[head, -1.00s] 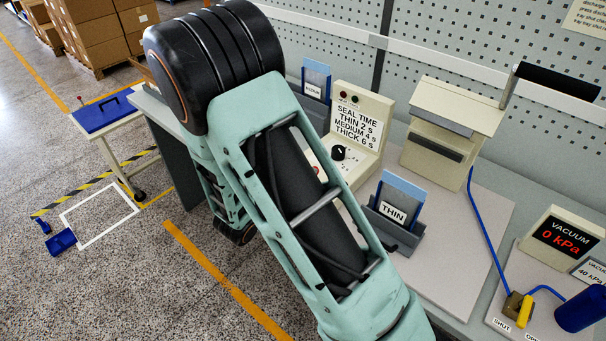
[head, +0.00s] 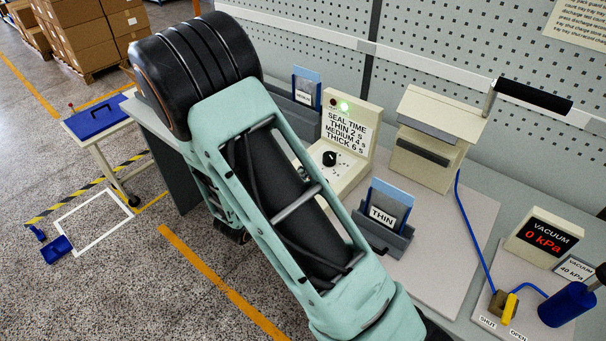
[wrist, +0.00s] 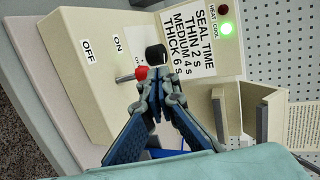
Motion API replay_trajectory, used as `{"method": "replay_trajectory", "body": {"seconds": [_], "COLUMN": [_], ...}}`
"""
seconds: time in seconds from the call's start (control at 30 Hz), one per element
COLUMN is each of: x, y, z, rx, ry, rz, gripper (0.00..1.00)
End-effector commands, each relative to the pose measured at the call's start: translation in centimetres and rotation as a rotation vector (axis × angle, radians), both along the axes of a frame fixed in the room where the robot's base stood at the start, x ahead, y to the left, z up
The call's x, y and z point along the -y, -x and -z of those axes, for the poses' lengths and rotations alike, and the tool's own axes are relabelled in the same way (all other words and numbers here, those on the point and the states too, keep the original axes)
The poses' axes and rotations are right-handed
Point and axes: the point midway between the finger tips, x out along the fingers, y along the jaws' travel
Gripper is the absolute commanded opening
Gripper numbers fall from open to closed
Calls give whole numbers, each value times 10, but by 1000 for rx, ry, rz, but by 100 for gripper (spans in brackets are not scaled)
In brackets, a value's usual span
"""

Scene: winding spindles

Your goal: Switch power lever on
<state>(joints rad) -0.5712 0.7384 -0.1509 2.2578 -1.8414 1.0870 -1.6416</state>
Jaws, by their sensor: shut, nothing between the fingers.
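The power lever (wrist: 141,73) shows in the wrist view as a short metal stem with a red tip on the sealer's control box (wrist: 75,25). It leans toward the side with the ON label (wrist: 118,44), away from OFF (wrist: 88,50). My gripper (wrist: 158,88) is shut and empty, its fingertips right beside the red tip; I cannot tell if they touch. The green lamp (wrist: 225,28) on the box glows; it also shows lit in the head view (head: 344,106). In the head view my arm hides the lever and my gripper.
The black dial (wrist: 156,54) is close behind my fingertips. In the head view, the THIN holder (head: 384,222) stands before the box, the sealer with a black-handled arm (head: 435,140) to its right, and the vacuum display (head: 545,238) and yellow valve (head: 509,306) farther right.

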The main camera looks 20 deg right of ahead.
Motion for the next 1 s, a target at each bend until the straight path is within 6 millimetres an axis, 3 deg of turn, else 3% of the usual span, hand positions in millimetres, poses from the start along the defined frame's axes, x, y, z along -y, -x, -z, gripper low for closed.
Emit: {"method": "replay_trajectory", "body": {"seconds": [0.47,0.73,1.0], "x": [-2,-15,-45], "y": [2,14,45], "z": [-7,-35,-63], "rx": [0,-1,3], "ry": [0,1,-3], "rz": [0,6,5], "gripper": [0,0,0]}}
